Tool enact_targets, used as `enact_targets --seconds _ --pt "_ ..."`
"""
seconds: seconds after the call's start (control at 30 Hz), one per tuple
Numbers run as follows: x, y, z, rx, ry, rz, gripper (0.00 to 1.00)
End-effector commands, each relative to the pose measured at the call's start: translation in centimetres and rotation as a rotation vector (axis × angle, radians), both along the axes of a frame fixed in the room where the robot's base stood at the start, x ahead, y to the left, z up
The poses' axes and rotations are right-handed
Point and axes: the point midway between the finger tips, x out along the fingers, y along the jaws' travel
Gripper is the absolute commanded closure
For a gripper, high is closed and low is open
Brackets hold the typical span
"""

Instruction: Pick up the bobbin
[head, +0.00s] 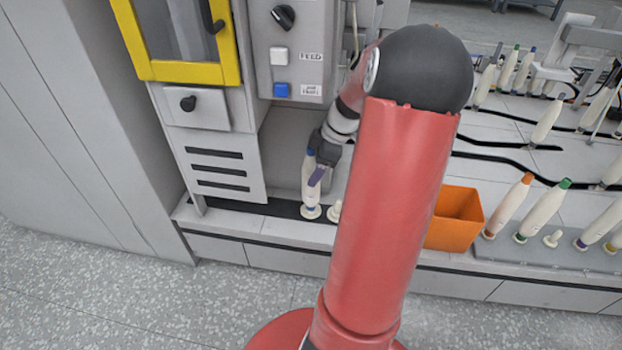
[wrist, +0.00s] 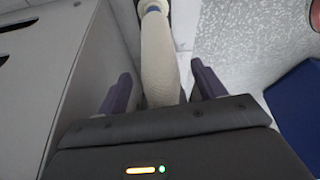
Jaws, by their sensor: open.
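The bobbin (head: 308,188), cream with a blue top, stands upright on a pale round base at the edge of a dark strip, below the machine panel. In the wrist view the bobbin (wrist: 158,55) runs up the picture from between the two purple fingers. My gripper (head: 315,173) is at the bobbin's upper part, with one purple finger in front of it. In the wrist view my gripper (wrist: 162,82) is open, with one finger on each side of the bobbin and visible gaps. The far finger is mostly hidden in the head view.
An empty peg (head: 334,210) stands just right of the bobbin. An orange bin (head: 462,205) is right of my arm, then a grey tray (head: 545,262) with several upright bobbins. The machine cabinet (head: 215,160) is close on the left. Floor in front is clear.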

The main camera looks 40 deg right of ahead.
Motion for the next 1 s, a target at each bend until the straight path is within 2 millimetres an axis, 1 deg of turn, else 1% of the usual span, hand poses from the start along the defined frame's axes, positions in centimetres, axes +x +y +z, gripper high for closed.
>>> enact_targets --seconds 0.03,0.4,0.43,0.67,0.77,0.87,1.0 --pt "0.0 0.0 0.0 0.0 0.0 0.0 0.31" --pt "0.0 0.0 0.0 0.0 0.0 0.0 0.8" --pt "0.0 0.0 0.1 0.0 0.0 0.0 0.82" --pt "0.0 0.0 0.1 -0.001 -0.001 0.0 0.82" --pt "0.0 0.0 0.5 -0.001 -0.001 0.0 0.82" --pt "0.0 -0.1 1.3 -0.001 -0.001 -0.001 0.82" --pt "0.0 -0.1 3.3 -0.003 -0.002 -0.001 0.82"
